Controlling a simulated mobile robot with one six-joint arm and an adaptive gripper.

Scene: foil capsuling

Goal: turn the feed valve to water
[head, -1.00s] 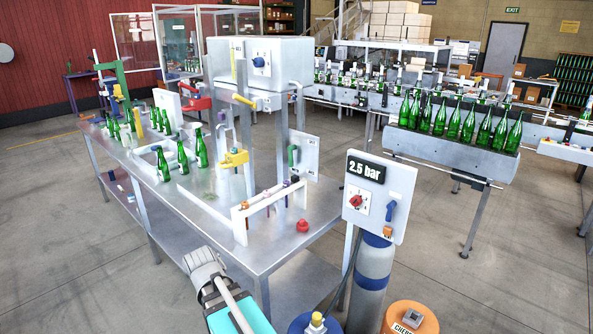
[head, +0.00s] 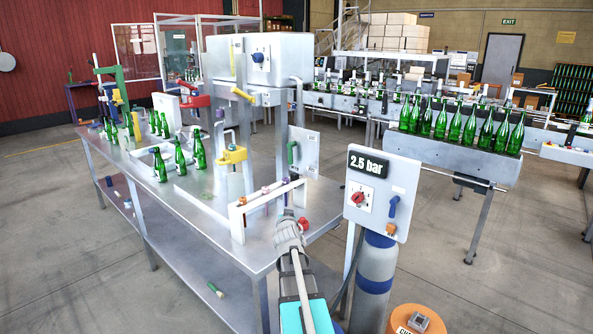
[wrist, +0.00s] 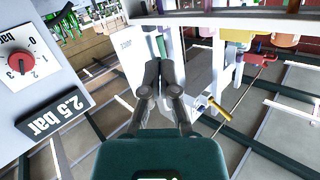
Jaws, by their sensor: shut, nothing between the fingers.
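No valve can be read as the feed valve. A green lever (head: 292,152) sits on a white panel (head: 304,143) at the table's right side; it also shows in the wrist view (wrist: 161,46), just beyond my fingertips. A blue lever (head: 392,207) is on the 2.5 bar panel (head: 402,183), beside a red dial knob (head: 357,198). My gripper (head: 289,214) is over the table's front right edge, left of the 2.5 bar panel. In the wrist view my gripper (wrist: 160,68) has its dark fingers together and empty, apparently apart from the panel.
A white rack (head: 238,222) with coloured pieces stands close to my gripper, and a red knob-like piece (head: 304,224) lies beside it. A grey-blue cylinder (head: 377,270) stands under the 2.5 bar panel. Green bottles (head: 160,166) stand farther left on the table (head: 185,215).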

